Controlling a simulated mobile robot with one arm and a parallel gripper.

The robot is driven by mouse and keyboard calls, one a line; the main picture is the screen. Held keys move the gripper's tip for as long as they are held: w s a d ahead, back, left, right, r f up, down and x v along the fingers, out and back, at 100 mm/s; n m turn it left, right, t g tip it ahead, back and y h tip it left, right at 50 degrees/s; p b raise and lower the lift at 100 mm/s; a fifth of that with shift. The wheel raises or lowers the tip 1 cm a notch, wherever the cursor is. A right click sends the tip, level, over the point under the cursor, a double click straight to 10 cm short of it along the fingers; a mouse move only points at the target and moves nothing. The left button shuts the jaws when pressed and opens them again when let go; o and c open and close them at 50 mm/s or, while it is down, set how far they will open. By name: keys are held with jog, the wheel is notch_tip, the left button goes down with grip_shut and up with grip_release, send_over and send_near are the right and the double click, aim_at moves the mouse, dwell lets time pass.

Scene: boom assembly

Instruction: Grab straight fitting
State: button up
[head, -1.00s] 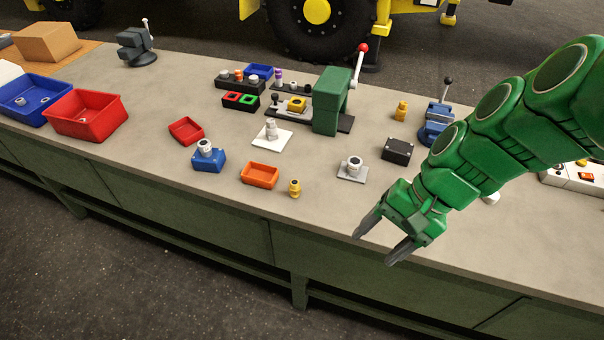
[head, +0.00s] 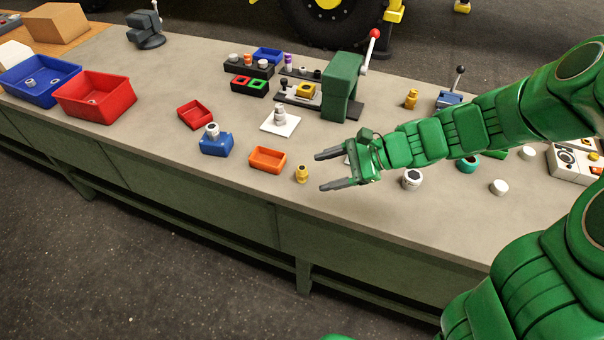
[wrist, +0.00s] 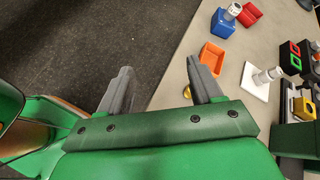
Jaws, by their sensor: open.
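A small brass-coloured fitting (head: 302,174) stands upright on the bench just right of the orange tray; I take it as the straight fitting. My gripper (head: 320,171) is open and empty, its two fingers pointing left toward this fitting, with the tips a short way to its right. In the wrist view the gripper (wrist: 160,68) shows its fingers spread apart. There the fitting (wrist: 187,92) is a small yellow spot beside the right finger, which partly hides it. Another brass-coloured fitting (head: 411,98) stands farther back, right of the green press.
The orange tray (head: 268,158), blue block (head: 215,146) and red tray (head: 195,115) lie to the left. A white plate with a fitting (head: 281,124) and the green press (head: 342,88) stand behind. The bench's front edge (head: 330,218) is close by.

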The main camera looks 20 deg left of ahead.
aim_at(302, 171)
jog(key=w+a+f+m, duration=0.1)
jog(key=w+f+m, duration=0.1)
jog(key=f, duration=0.1)
jog(key=w+f+m+t+y, duration=0.1)
jog(key=w+f+m, duration=0.2)
jog(key=f, duration=0.1)
jog(key=w+a+f+m+t+y, duration=0.1)
jog(key=w+f+m, duration=0.1)
jog(key=w+f, duration=0.1)
jog(key=shift+w+a+f, duration=0.2)
jog(key=shift+a, duration=0.15)
jog(key=shift+w+a+f+m+t, duration=0.1)
jog(key=shift+w+f+m+t, duration=0.05)
jog(key=shift+f+m+t, duration=0.2)
jog(key=shift+w+x, duration=0.1)
jog(key=shift+x, duration=1.8)
jog(key=shift+w+x, duration=0.15)
jog(key=shift+x, duration=1.75)
jog(key=shift+s, duration=0.1)
jog(key=c, duration=1.1)
jog(key=shift+r, duration=5)
